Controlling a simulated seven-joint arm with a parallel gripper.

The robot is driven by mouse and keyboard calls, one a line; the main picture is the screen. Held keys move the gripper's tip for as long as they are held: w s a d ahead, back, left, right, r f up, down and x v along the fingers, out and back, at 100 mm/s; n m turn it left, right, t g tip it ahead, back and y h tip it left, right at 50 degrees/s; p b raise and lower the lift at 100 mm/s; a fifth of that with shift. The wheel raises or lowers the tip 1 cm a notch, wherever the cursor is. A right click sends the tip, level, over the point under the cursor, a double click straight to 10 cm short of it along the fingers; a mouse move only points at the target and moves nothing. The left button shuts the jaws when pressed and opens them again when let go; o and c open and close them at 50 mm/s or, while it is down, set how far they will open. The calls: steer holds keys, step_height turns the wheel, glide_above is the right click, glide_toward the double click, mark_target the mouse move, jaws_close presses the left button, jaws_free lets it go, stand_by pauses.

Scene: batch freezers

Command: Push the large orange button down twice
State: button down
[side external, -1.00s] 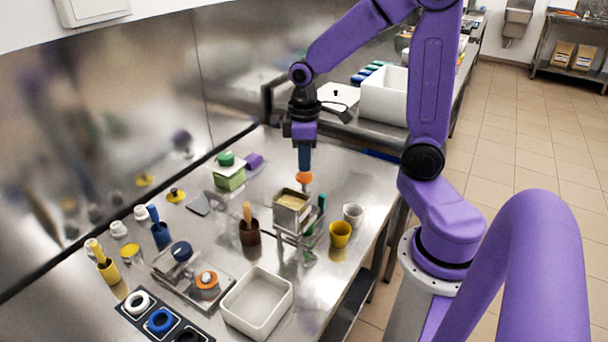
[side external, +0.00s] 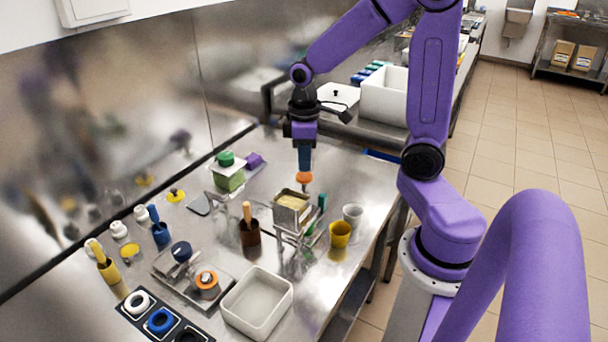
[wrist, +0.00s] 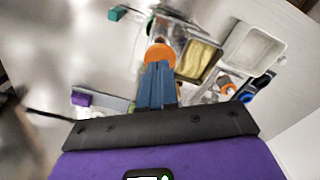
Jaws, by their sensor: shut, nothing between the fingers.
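The large orange button (side external: 305,177) is a round orange disc directly beneath my gripper, behind the metal box with pale yellow contents. It also shows in the wrist view (wrist: 160,53), just beyond the fingertips. My gripper (side external: 304,169) points straight down with its blue fingers together and nothing between them. The fingertips (wrist: 157,66) are at the button's top and overlap its near edge in the wrist view. I cannot tell whether they touch it or sit just above. The fingers hide part of the button's top.
The metal box (side external: 291,216) stands just in front of the button. Yellow (side external: 340,234) and grey (side external: 352,214) cups are to its right, a brown cup with a wooden handle (side external: 250,232) to its left. A smaller orange ring (side external: 207,281) and white tray (side external: 257,303) are nearer.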

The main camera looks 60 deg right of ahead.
mark_target(304, 175)
steer(key=shift+f, duration=0.35)
steer(key=shift+f, duration=1.45)
stand_by(0.4)
steer(key=shift+r, duration=1.8)
steer(key=shift+f, duration=0.2)
